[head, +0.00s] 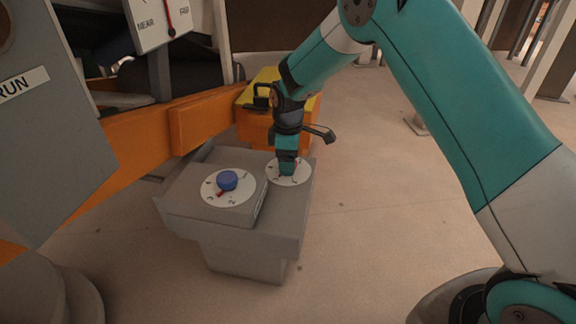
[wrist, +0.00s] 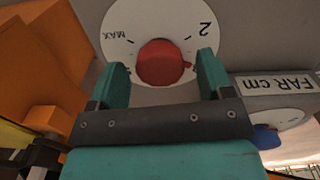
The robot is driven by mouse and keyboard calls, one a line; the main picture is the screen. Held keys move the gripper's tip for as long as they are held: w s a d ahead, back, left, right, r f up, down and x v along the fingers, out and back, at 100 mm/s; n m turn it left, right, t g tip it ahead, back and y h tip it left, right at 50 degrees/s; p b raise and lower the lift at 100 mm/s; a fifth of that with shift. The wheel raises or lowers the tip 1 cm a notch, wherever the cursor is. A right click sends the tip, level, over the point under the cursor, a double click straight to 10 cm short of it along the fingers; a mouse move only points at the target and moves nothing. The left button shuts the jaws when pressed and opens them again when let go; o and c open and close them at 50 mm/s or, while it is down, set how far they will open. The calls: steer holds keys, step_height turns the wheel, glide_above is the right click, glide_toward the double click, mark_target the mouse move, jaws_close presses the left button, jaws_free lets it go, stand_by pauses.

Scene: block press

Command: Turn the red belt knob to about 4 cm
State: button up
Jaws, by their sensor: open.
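The red belt knob (wrist: 160,62) sits at the middle of a round white dial (wrist: 150,18) in the wrist view. A "2" and "MAX" are readable; the knob's small red pointer sticks out to the right, just below the "2". The exact reading is unclear. My gripper (wrist: 163,66) is open, with one teal finger on each side of the knob and a visible gap on both sides. In the head view my gripper (head: 287,168) points down over the white dial (head: 302,177) and mostly hides the knob.
A blue knob (head: 228,180) on its own white dial stands left of my gripper on a raised grey block (head: 180,200). A "FAR cm" label (wrist: 275,84) lies beside it. An orange beam (head: 140,140) and orange-yellow box (head: 258,130) are close behind. Floor at right is open.

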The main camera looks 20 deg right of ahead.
steer(key=shift+f, duration=0.15)
steer(key=shift+c, duration=0.4)
steer(key=c, duration=0.8)
steer(key=shift+c, duration=0.2)
steer(key=shift+r+m+p, duration=0.2)
steer(key=shift+m+p, duration=0.2)
steer(key=shift+p, duration=0.35)
steer(key=shift+r+m+p, duration=0.15)
steer(key=shift+m+p, duration=0.35)
steer(key=shift+p, duration=0.6)
steer(key=m+p, duration=0.2)
steer(key=p, duration=0.2)
steer(key=shift+m, duration=0.3)
steer(key=m+p, duration=0.4)
steer(key=shift+f+m+p, duration=0.15)
steer(key=shift+m+p, duration=0.6)
steer(key=shift+m, duration=0.25)
steer(key=shift+f+m+p, duration=0.15)
steer(key=shift+m+p, duration=0.55)
steer(key=shift+m, duration=0.3)
